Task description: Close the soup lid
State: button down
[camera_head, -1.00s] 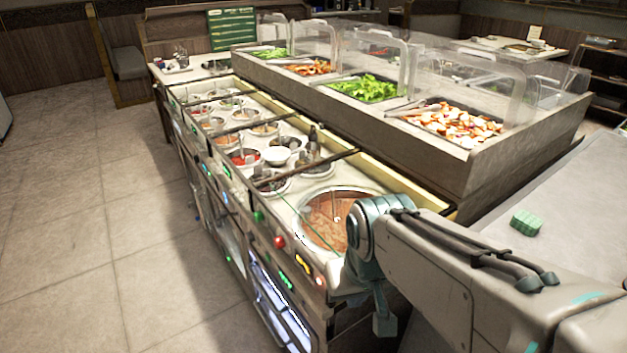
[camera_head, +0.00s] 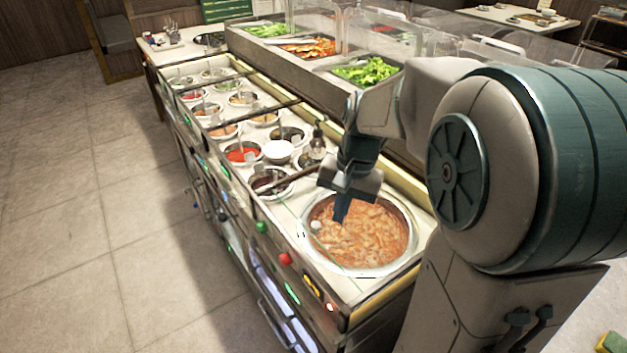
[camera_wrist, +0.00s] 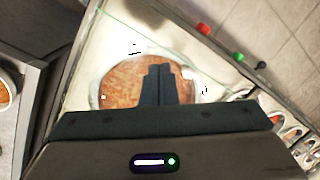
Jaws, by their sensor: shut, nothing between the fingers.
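The soup well (camera_head: 311,247) is a large round pot set into the near end of the counter, with orange-red soup (camera_head: 365,240) in view. A small pale round piece (camera_head: 315,225) shows at the soup's left side; I cannot tell whether it is part of a lid or a utensil. No lid can be clearly made out. My gripper (camera_head: 340,215) points down over the back left part of the well, its fingers together and empty. In the wrist view the fingers (camera_wrist: 159,70) cover the middle of the soup (camera_wrist: 122,80). Their height above it is unclear.
Several small sauce wells (camera_head: 243,152) and a white bowl (camera_head: 278,151) lie beyond the soup. A dark bar crosses the counter behind the well. A red knob (camera_head: 285,259) sits on the front edge. A raised salad bar with clear guards stands behind. The floor at left is clear.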

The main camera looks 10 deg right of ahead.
aim_at(322, 227)
jog(key=w+d+f+m+g+y+p, duration=0.25)
jog(key=w+m+p, duration=0.3)
jog(key=w, duration=0.55)
jog(key=shift+h, duration=0.25)
jog(key=x, duration=0.6)
jog(key=p+x, duration=0.1)
jog(key=x, duration=0.2)
jog(key=shift+w+d+f, duration=0.2)
jog(key=shift+w+f, duration=0.15)
jog(key=shift+m, duration=0.25)
